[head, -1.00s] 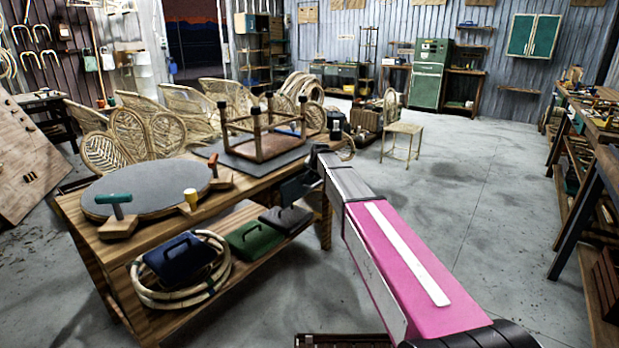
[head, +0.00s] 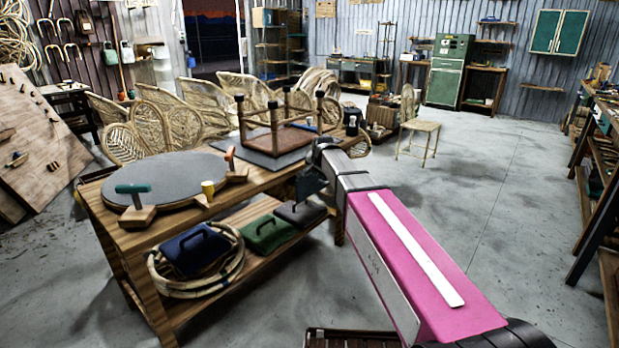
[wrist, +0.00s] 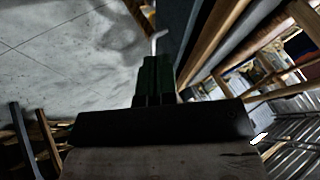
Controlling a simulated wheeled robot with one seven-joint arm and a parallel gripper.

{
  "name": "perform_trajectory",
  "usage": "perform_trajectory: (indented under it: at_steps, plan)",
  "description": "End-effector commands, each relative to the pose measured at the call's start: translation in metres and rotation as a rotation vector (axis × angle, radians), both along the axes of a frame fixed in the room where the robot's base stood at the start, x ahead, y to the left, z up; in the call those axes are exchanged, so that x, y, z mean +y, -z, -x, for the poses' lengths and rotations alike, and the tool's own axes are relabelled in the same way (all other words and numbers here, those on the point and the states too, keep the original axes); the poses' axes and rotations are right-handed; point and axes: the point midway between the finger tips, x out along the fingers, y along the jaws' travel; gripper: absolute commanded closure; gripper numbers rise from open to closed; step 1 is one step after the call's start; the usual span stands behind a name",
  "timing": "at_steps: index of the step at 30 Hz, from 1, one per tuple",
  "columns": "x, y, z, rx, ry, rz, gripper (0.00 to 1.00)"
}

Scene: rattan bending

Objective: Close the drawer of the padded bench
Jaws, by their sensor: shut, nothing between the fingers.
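A wooden bench (head: 262,180) with a round grey padded board (head: 170,180) on top stands left of my arm in the head view. I take it for the padded bench. I cannot make out its drawer or how far it stands out. My gripper (head: 311,182) appears as a dark shape at the bench's right end, partly hidden by my arm. In the wrist view my gripper (wrist: 153,62) is shut and empty, with pale floor to its left and wooden bars to its right. Whether it touches the bench I cannot tell.
An upturned stool (head: 280,130) and clamps lie on the bench. Its lower shelf holds a blue case (head: 196,250), a green case (head: 268,233) and a rattan coil (head: 190,288). A chair (head: 418,128) stands behind. Shelving (head: 605,165) lines the right. Floor between is clear.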

Motion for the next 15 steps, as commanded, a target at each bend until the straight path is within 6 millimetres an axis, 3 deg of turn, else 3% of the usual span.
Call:
perform_trajectory:
  at_steps: [8,15]
  plan:
    - [0.004,0.018,-0.015,0.002,0.0,0.001,1.0]
    - [0.011,0.051,-0.04,0.002,0.0,0.001,1.0]
